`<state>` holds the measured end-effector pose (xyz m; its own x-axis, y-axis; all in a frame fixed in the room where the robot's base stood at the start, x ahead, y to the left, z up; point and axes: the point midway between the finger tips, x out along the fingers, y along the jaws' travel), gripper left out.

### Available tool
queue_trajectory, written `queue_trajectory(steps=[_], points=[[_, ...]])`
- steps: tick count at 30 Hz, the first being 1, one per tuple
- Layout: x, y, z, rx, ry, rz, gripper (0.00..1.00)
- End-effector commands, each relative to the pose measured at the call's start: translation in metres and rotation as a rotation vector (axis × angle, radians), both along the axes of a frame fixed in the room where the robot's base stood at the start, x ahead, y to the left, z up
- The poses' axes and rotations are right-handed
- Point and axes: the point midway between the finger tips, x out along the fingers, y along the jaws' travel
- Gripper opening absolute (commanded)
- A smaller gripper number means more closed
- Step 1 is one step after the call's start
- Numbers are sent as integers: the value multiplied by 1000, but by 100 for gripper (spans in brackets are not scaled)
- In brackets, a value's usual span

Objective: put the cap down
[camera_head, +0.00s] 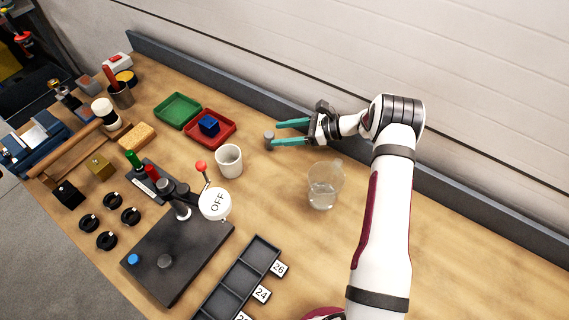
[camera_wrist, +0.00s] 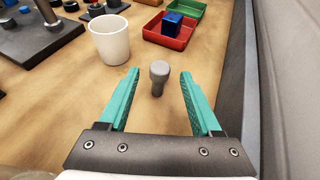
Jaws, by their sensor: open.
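A small grey piece with a wide round head and a narrower stem, seemingly the cap (camera_head: 269,136), stands upright on the wooden table. It also shows in the wrist view (camera_wrist: 159,72), midway between the fingertips with a gap on each side. My gripper (camera_head: 275,133) has two teal fingers, spread wide and empty, low over the table by the back wall side. In the wrist view my gripper (camera_wrist: 160,73) has its tips level with the cap in the picture, one on each side, and neither seems to touch it.
A white mug (camera_head: 229,161) and a clear glass (camera_head: 322,188) stand near. A red tray (camera_head: 228,140) with a blue cube (camera_head: 209,125) and a green tray (camera_head: 177,110) lie to the left. A dark ledge (camera_head: 440,177) runs along the wall.

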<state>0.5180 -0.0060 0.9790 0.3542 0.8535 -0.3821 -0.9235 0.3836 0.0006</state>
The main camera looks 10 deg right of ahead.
Motion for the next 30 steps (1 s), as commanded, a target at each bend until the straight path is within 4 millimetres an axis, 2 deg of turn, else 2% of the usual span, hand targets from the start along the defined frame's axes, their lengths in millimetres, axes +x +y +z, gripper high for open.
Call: queue_trajectory(steps=[2, 4, 5, 7, 8, 9, 11, 12, 14, 15, 18, 21, 24, 30], points=[[-2, 3, 7, -14, -7, 18, 65], [-11, 13, 28, -58, -29, 78, 65], [-18, 20, 42, -91, -44, 120, 65], [-47, 40, 83, -192, -90, 254, 65], [-65, 50, 100, -242, -114, 320, 65], [-90, 60, 121, -311, -144, 408, 65], [-134, 73, 149, -417, -198, 542, 65], [-167, 78, 164, -494, -235, 635, 65], [-219, 82, 181, -613, -297, 774, 65], [-253, 81, 187, -690, -338, 862, 65], [-324, 68, 187, -864, -426, 1051, 65], [-367, 53, 178, -983, -482, 1175, 65], [-385, 43, 171, -1045, -511, 1237, 65], [-390, 40, 169, -1060, -515, 1251, 65]])
